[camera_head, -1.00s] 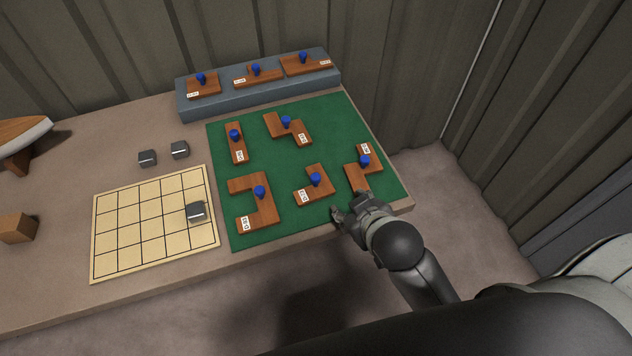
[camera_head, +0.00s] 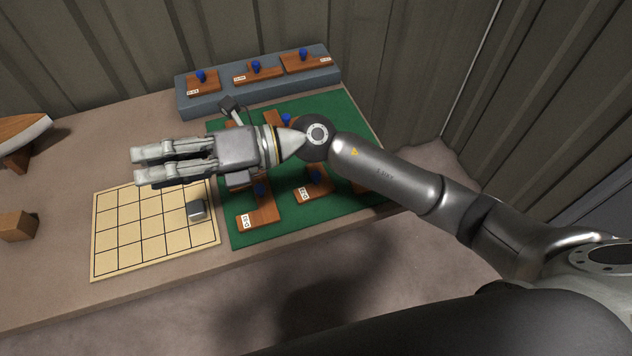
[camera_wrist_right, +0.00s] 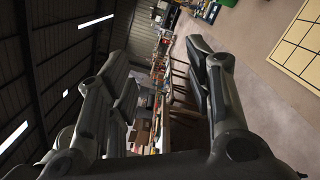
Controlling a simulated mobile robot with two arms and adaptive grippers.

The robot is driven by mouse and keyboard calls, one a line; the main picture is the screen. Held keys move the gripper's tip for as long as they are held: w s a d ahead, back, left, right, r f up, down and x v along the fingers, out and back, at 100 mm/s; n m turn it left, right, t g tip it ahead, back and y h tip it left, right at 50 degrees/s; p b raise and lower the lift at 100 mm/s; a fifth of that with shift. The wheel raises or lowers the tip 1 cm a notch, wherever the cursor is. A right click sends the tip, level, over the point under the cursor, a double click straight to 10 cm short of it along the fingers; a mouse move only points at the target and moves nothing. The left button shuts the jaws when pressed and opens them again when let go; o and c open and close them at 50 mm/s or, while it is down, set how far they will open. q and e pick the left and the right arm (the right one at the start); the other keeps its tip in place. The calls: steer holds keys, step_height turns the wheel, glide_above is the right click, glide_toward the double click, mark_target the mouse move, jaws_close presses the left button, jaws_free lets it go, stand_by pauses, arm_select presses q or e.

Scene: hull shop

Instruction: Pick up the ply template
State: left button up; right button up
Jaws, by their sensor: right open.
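Several brown ply pieces with blue knobs and white labels lie on the green mat (camera_head: 345,207). A C-shaped piece (camera_head: 262,214) at the front left and an L-shaped piece (camera_head: 316,190) to its right are partly covered by my right arm. The others on the mat are mostly hidden. Three more ply pieces (camera_head: 257,75) lie on the grey raised block (camera_head: 215,101) behind. I cannot tell which is the named template. My right gripper (camera_head: 141,165) is open and empty, above the table and the grid board's back edge, pointing left. It also shows in the wrist view (camera_wrist_right: 160,72).
A pale grid board (camera_head: 140,245) with a dark grey cube (camera_head: 196,209) on it lies left of the mat. A wooden block (camera_head: 18,227) and a boat-like model (camera_head: 22,135) stand at the far left. Corrugated wall is behind.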

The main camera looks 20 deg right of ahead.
step_height(320, 180, down, 8)
steer(key=d+n+g+h, duration=0.2)
steer(key=n+h, duration=0.2)
steer(key=h, duration=0.1)
steer(key=t+h+p, duration=0.1)
steer(key=h, duration=1.3)
glide_above(316, 174)
steer(key=shift+n, duration=0.3)
steer(key=f, duration=1.2)
steer(key=shift+s+f, duration=0.1)
steer(key=shift+s, duration=0.15)
steer(key=shift+f, duration=0.35)
steer(key=shift+f+p, duration=0.55)
steer(key=shift+f, duration=0.05)
steer(key=f, duration=0.1)
steer(key=f+p, duration=0.1)
steer(key=f, duration=0.1)
steer(key=shift+w+f, duration=0.2)
steer(key=shift+f, duration=0.45)
